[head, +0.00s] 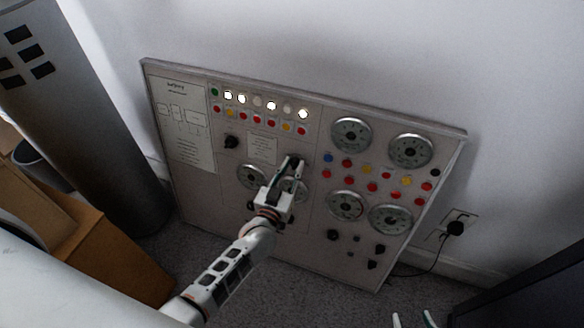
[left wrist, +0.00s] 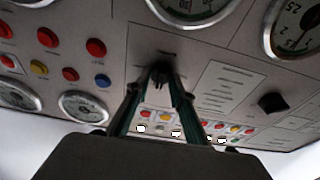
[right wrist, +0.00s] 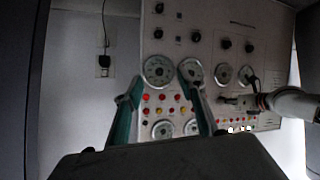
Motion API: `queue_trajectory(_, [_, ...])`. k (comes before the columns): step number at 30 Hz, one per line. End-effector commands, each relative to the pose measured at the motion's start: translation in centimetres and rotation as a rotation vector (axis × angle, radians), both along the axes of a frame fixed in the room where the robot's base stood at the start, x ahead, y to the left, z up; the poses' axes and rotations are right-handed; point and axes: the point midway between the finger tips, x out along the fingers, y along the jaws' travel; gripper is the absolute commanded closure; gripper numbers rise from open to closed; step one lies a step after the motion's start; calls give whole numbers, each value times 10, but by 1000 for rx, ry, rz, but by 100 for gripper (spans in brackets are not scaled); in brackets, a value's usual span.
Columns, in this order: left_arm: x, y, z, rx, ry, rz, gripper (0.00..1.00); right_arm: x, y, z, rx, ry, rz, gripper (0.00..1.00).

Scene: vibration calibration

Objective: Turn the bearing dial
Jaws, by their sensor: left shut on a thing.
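A grey control panel (head: 290,225) leans against the wall, with gauges, buttons, lights and black knobs. My left gripper (head: 296,162) is at the middle of the panel, below the right end of the lights. In the left wrist view its fingers (left wrist: 168,84) are closed around a small black knob (left wrist: 160,72), likely the bearing dial; its label is too small to read. The fingers hide this knob in the head view. My right gripper (head: 413,320) is open and empty at the bottom edge, away from the panel; its spread fingers (right wrist: 160,100) show in the right wrist view.
Another black knob (head: 231,141) sits left of my left gripper. Round gauges (head: 351,134) fill the panel's right side. A plug with a cable (head: 455,228) is in the wall outlet at right. Cardboard boxes (head: 85,240) and a grey cylinder (head: 85,110) stand at left.

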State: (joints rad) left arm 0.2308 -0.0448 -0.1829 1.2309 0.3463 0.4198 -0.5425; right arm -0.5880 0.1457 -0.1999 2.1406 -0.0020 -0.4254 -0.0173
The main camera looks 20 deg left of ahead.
Motion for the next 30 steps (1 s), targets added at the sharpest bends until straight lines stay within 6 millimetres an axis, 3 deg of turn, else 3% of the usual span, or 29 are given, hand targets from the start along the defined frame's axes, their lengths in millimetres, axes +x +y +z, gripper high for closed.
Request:
queue_trajectory(12, [1,0,3,-274,7,56,99,2,-4,6,-7,-5,-3,60])
queue_trajectory(30, [0,0,1,-675,23,137,99,-10,-9,-3,-19,25,-7,60])
